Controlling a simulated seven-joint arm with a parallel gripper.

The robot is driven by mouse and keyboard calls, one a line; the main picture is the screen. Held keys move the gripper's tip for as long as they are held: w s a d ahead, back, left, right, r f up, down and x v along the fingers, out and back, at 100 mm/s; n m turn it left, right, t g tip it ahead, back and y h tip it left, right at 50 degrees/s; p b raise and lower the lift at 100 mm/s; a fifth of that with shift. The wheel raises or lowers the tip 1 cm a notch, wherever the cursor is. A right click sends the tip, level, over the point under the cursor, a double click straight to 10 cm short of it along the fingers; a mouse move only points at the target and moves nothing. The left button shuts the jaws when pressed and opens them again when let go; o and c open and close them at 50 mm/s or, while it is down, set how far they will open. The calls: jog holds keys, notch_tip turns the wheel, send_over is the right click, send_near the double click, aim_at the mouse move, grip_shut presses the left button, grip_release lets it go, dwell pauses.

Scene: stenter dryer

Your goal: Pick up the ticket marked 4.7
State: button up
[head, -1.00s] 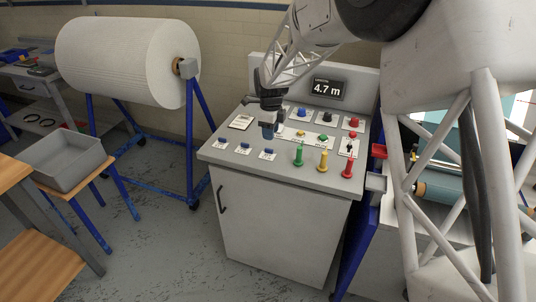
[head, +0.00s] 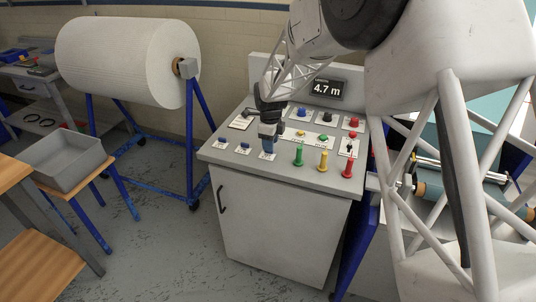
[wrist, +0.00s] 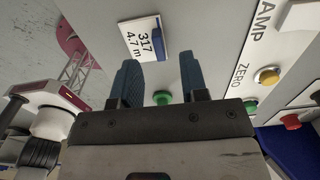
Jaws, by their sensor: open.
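The ticket (wrist: 136,38) is a white card printed "317 4.7 m" with a blue block along one edge. In the wrist view it lies on the grey panel top, ahead of my fingertips and apart from them. My gripper (wrist: 158,66) is open, its two blue fingers with an empty gap between them. In the head view my gripper (head: 267,141) hangs low over the front of the control desk (head: 283,183), at the rightmost of three white cards with blue blocks. That card (head: 267,156) is partly covered by the fingers, and its print is too small to read there.
Green (head: 299,155), yellow (head: 322,161) and red (head: 348,167) upright knobs stand close right of my gripper. Coloured buttons lie behind. A display (head: 328,88) reads 4.7 m. A grey tray (head: 62,161) stands on a stool left; a large white roll (head: 125,60) stands behind.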

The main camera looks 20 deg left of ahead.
aim_at(267, 154)
jog(key=shift+f, duration=1.55)
jog(key=shift+c, duration=0.4)
grip_shut()
